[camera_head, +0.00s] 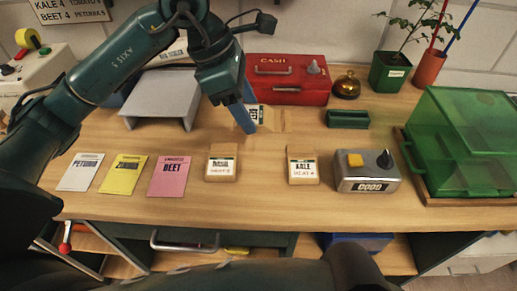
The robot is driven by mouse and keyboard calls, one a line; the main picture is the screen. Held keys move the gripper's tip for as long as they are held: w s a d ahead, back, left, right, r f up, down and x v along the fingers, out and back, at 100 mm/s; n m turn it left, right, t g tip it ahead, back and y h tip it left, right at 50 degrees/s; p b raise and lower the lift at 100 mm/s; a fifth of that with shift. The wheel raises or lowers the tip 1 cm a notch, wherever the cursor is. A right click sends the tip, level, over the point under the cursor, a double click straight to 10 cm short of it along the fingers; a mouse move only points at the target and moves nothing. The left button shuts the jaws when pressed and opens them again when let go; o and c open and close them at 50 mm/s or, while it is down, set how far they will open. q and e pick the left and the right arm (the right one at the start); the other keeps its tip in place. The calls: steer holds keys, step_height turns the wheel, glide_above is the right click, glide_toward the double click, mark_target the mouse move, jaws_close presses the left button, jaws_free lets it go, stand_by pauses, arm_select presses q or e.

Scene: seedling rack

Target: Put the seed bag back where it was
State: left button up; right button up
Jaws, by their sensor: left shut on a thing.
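My left gripper (246,116) reaches in from the upper left over the back middle of the table. Its blue fingers are shut on a tan paper seed bag (272,119), partly hidden behind them; its label is turned sideways and I cannot read it. Whether the bag touches the table is unclear. Two similar tan bags stand nearer the front: one labelled Basil (221,168) and one labelled Kale (303,170), with bare wood between them. My right gripper is not in view.
Petunia, yellow and pink Beet packets (170,178) lie front left. A grey stand (160,97) is behind them. A red cash box (287,80), brass bell (346,86) and green tray (348,120) are at the back. A grey device (367,181) and green-lidded box (460,145) stand right.

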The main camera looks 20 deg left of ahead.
arm_select(q)
step_height(320, 180, down, 10)
steer(key=shift+s+d+r+p, duration=0.1)
steer(key=shift+s+r+p, duration=0.1)
steer(key=shift+p, duration=0.15)
steer(key=shift+w+f+b, duration=0.1)
steer(key=shift+f+b, duration=0.7)
steer(key=shift+b, duration=0.05)
steer(key=shift+r, duration=0.1)
steer(key=o, duration=1)
steer(key=shift+o, duration=0.2)
